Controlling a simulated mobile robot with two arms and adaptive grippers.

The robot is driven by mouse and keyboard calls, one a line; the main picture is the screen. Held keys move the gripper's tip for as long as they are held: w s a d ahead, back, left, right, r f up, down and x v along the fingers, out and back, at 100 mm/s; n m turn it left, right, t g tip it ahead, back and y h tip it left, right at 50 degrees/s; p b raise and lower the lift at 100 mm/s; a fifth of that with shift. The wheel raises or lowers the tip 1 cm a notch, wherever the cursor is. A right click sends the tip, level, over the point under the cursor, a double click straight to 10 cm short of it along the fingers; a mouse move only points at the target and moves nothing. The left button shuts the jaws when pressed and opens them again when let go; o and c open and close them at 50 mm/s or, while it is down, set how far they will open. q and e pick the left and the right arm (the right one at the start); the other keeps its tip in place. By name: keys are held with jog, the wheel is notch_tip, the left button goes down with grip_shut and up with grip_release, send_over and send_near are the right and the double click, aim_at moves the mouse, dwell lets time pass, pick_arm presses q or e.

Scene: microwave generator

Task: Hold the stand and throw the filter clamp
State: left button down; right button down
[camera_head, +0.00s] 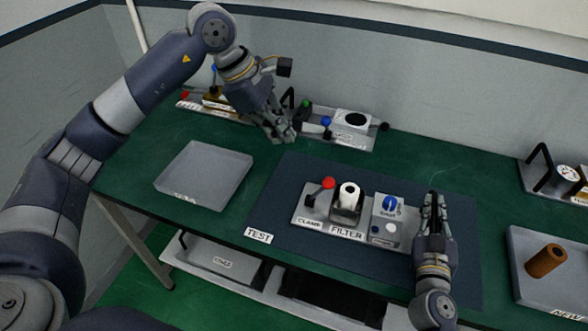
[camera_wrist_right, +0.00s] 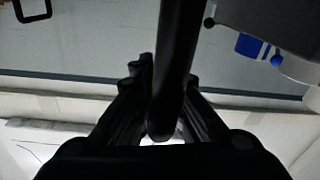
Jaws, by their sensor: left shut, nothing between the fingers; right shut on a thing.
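The grey stand (camera_head: 300,220) lies on the dark mat, with labels CLAMP and FILTER. The filter clamp lever with a red knob (camera_head: 328,183) is at its left end, beside a white cylindrical filter (camera_head: 349,192) in a dark holder. A box with a blue knob (camera_head: 390,203) is at its right. My right gripper (camera_head: 432,200) is at the stand's right end. In the right wrist view it is shut on a black bar (camera_wrist_right: 177,60), apparently the stand's handle. My left gripper (camera_head: 284,136) is shut and empty, behind and left of the stand, apart from the red knob.
An empty grey tray (camera_head: 205,176) is left of the mat (camera_head: 290,175). Units with coloured knobs, including a white box (camera_head: 352,122), line the back. A tray (camera_head: 560,297) with a brown cylinder (camera_head: 545,261) and a gauge unit (camera_head: 568,173) are at right.

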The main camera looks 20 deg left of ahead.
jog(key=shift+s+f, duration=0.1)
jog(key=shift+f, duration=0.35)
jog(key=c, duration=1.7)
grip_release()
jog(key=shift+o, duration=0.6)
jog(key=shift+d+r, duration=0.1)
jog(key=shift+s, duration=0.5)
jog(key=s, duration=1)
jog(key=shift+s+d, duration=0.15)
jog(key=shift+s, duration=0.2)
